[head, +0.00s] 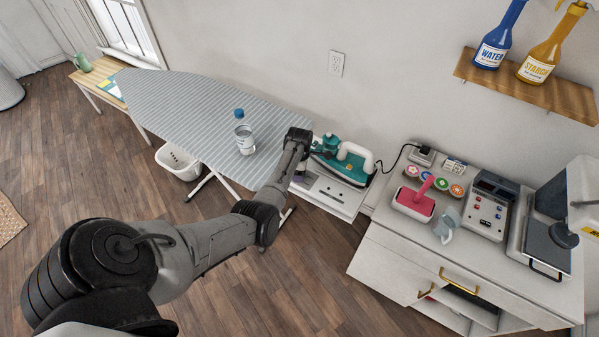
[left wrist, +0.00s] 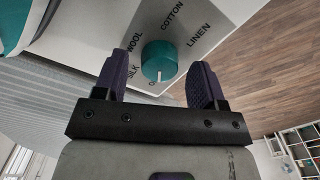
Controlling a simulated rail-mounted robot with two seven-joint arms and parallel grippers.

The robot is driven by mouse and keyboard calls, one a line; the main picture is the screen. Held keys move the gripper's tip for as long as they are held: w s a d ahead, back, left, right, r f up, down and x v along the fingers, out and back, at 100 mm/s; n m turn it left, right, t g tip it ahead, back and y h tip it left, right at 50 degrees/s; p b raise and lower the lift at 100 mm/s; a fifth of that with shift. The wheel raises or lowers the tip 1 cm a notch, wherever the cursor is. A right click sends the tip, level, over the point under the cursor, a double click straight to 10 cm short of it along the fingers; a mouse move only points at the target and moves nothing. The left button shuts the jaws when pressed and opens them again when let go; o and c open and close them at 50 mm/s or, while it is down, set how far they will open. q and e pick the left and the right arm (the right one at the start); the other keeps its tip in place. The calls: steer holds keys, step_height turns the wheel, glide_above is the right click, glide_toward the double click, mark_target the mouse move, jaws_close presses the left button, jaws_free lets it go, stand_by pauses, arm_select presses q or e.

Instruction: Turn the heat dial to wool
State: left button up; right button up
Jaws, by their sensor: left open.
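The heat dial (left wrist: 160,60) is a round teal knob on a light panel (left wrist: 205,22), seen in the left wrist view. Its white mark points down in that view, toward a label mostly hidden behind the knob and gripper. SILK, WOOL, COTTON and LINEN (left wrist: 202,36) are printed around it; WOOL is to its upper left. My left gripper (left wrist: 161,64) is open, with one dark finger on each side of the dial; I cannot tell whether they touch it. In the head view, my left gripper hides the dial beside the teal iron (head: 347,163). My right gripper is not in view.
The striped ironing board (head: 185,105) with a water bottle (head: 244,138) lies left of my gripper. A shelf (head: 520,88) with two spray bottles hangs above.

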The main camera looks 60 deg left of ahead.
arm_select(q)
steer(key=shift+f, duration=0.3)
steer(key=c, duration=0.9)
steer(key=shift+r, duration=0.1)
